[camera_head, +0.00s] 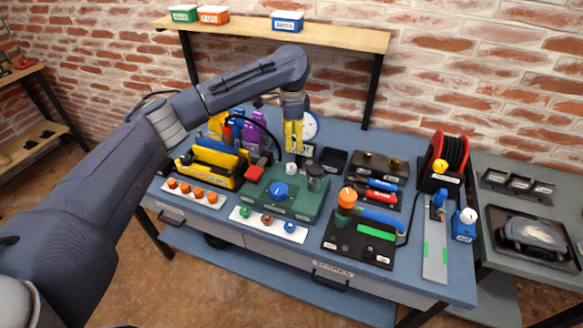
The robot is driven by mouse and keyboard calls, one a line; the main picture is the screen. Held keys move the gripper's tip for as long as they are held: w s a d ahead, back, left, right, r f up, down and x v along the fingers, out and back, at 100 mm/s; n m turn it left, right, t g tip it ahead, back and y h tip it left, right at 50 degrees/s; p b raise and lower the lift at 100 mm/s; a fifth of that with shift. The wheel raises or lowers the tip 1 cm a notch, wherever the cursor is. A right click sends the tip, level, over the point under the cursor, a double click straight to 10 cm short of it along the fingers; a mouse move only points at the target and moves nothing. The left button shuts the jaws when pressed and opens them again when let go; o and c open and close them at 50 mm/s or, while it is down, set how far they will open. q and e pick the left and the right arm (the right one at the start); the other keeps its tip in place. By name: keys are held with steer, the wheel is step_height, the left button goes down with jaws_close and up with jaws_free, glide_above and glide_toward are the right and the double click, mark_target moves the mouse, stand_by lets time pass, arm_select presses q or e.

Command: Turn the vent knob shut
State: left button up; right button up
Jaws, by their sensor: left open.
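A green test unit (303,203) stands in the middle of the blue workbench. A large blue knob (279,190) is on its front left, and a small white knob (291,168) sits behind it. I cannot tell from the labels which is the vent knob. A round white gauge (311,126) rises at the back, partly hidden by my gripper. My left gripper (293,150) has yellow fingers pointing down, above and behind the white knob, apart from it as far as I can see. It is open and holds nothing. My right gripper is not in view.
A dark cylinder (315,177) rises on the unit's right. Plates with coloured knobs (268,222) lie in front. An orange-topped tool (347,200) stands to the right.

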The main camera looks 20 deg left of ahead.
mark_target(291, 166)
arm_select(q)
step_height(291, 166, down, 13)
steer(key=shift+w+r, duration=0.1)
stand_by(0.4)
steer(key=shift+c, duration=0.2)
steer(key=shift+a, duration=0.1)
jaws_close()
